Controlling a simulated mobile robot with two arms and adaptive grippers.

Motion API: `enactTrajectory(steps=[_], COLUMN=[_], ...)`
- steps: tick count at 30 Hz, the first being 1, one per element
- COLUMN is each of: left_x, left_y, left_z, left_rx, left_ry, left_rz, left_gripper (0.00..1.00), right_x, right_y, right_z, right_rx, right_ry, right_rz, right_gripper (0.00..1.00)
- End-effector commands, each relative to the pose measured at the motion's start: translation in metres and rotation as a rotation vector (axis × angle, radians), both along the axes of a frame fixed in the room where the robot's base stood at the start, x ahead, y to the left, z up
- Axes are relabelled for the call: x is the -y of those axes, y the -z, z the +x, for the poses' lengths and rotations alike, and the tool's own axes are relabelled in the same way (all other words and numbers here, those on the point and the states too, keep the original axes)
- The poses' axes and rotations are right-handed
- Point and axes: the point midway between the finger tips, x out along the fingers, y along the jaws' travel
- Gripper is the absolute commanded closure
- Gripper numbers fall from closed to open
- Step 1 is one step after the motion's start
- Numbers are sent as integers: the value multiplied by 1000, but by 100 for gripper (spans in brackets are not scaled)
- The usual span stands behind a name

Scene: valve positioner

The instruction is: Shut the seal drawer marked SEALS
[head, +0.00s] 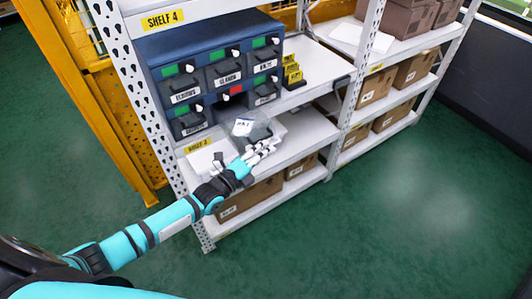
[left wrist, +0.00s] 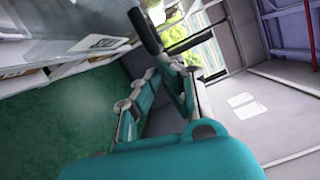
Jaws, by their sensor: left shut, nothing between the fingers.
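The blue drawer cabinet (head: 213,73) stands on the shelf in the head view, with labelled drawers in two rows. The lower middle place has a red marker (head: 232,90), while the other places have green ones. A pale grey, box-like form with a white label (head: 242,127) sticks out below the red marker. It may be the open seal drawer, but I cannot read SEALS on it. My left gripper (head: 265,149) is shut and empty at the front of this form. I cannot tell whether they touch. It also shows in the left wrist view (left wrist: 160,55). My right gripper is not in view.
Yellow holders (head: 292,74) stand right of the cabinet on the shelf. Cardboard boxes (head: 250,195) fill the lower shelf. A perforated rack post (head: 343,140) stands to the right. The green floor in front is clear.

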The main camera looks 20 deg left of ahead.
Motion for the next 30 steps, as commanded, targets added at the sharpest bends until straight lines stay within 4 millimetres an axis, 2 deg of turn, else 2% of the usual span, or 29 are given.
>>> enactTrajectory(steps=[1, 6, 13, 19, 30], left_x=[-11, -47, -85, -100, -101], left_y=[6, 8, 7, 2, 0], left_z=[8, 37, 66, 77, 78], left_rx=[6, 8, 5, 3, 1], left_ry=[-4, -4, -3, -3, -3], left_rz=[6, 9, 7, 3, 1], left_gripper=[100, 100, 100, 100, 100], right_x=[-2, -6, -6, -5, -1], right_y=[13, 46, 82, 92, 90], right_z=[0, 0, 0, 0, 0], right_rx=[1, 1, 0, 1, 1], right_ry=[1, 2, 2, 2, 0], right_rz=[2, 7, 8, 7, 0], right_gripper=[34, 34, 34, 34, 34])
